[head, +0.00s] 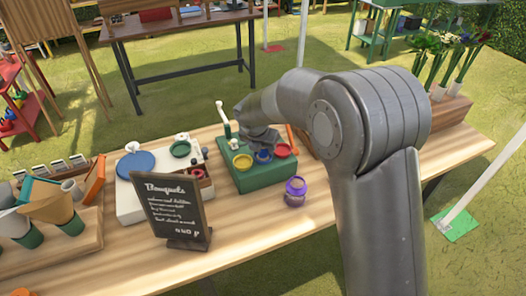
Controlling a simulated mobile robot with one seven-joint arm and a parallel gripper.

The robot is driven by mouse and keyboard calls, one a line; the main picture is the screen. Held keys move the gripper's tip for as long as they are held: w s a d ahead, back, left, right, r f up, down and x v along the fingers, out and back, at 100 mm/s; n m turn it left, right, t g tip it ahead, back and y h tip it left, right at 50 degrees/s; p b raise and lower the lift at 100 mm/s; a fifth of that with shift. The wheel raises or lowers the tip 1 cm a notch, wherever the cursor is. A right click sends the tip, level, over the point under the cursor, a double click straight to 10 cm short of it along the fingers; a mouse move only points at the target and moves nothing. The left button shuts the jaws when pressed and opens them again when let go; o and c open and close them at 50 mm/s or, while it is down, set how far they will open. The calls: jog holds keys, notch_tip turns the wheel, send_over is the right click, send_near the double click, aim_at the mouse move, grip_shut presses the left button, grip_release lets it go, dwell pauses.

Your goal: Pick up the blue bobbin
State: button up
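A small blue round thing (263,157), which looks like the blue bobbin, sits on a green box (262,182) on the wooden table. It lies between a yellow round piece (242,161) and a red one (283,150). My gripper (261,148) is right above the blue thing, pointing down, and partly hides it. The fingers are small and dark in this view, so I cannot tell whether they are open, shut or touching it.
A purple jar-like object (295,191) stands in front of the green box. A dark "Bouquets" sign (172,208) stands at front left, before a white tray (127,204). A white-topped green post (224,118) rises behind the box. Flowers (447,57) stand at right.

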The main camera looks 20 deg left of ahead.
jog(key=c, duration=0.7)
jog(key=shift+r, duration=0.1)
